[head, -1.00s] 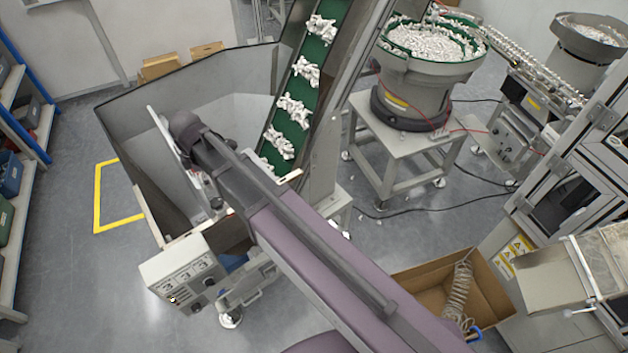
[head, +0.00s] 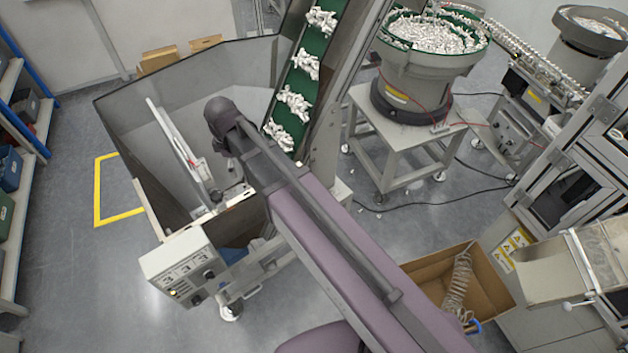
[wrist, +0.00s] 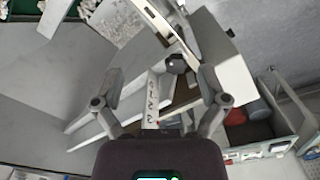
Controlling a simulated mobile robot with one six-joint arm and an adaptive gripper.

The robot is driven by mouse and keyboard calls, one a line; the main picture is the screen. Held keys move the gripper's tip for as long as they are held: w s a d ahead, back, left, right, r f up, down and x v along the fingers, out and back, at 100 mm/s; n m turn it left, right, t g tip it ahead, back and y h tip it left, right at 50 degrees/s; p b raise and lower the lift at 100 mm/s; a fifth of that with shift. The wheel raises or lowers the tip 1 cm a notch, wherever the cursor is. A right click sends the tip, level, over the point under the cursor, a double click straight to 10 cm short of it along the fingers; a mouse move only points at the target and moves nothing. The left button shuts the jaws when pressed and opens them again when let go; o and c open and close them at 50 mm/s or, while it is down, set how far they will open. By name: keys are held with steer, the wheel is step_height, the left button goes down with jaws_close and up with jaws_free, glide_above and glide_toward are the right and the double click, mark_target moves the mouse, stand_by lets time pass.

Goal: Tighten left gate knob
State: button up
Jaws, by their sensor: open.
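A dark knob (wrist: 175,64) shows in the wrist view, on a pale metal part beside the upper gap between my fingers. My gripper (wrist: 160,74) is open and empty, its two grey fingers spread to either side, with the knob slightly right of centre and beyond the fingertips. In the head view a small dark part (head: 215,195) sits at the hopper's front edge; I cannot tell whether it is the same knob. My fingers are mostly hidden behind my arm there.
The grey hopper (head: 130,105) stands around the gate area, with a green conveyor (head: 297,103) rising from it. A control box (head: 185,266) with dials is at the front. A cardboard box (head: 485,285) lies on the floor to the right. Floor at the left is clear.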

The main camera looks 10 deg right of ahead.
steer(key=s+d+f+m+b, duration=0.1)
steer(key=d+f+m+b, duration=0.2)
steer(key=d+m, duration=0.4)
steer(key=s+d+f+m+b, duration=0.2)
steer(key=d+f+m+b, duration=0.2)
steer(key=d, duration=1)
steer(key=shift+s+f+m, duration=0.15)
steer(key=shift+s+m, duration=0.05)
steer(key=shift+m, duration=1.2)
steer(key=a+r+n+p, duration=0.3)
steer(key=a+n, duration=0.2)
steer(key=a, duration=0.4)
steer(key=w+a+r+n+p, duration=0.1)
steer(key=a+r+n+p, duration=0.2)
steer(key=a, duration=0.7)
steer(key=w+a+r+n+p, duration=0.1)
steer(key=a+r+n+p, duration=0.3)
steer(key=a+n, duration=0.4)
steer(key=shift+w+a, duration=0.2)
steer(key=shift+a, duration=1)
steer(key=shift+f+b, duration=0.3)
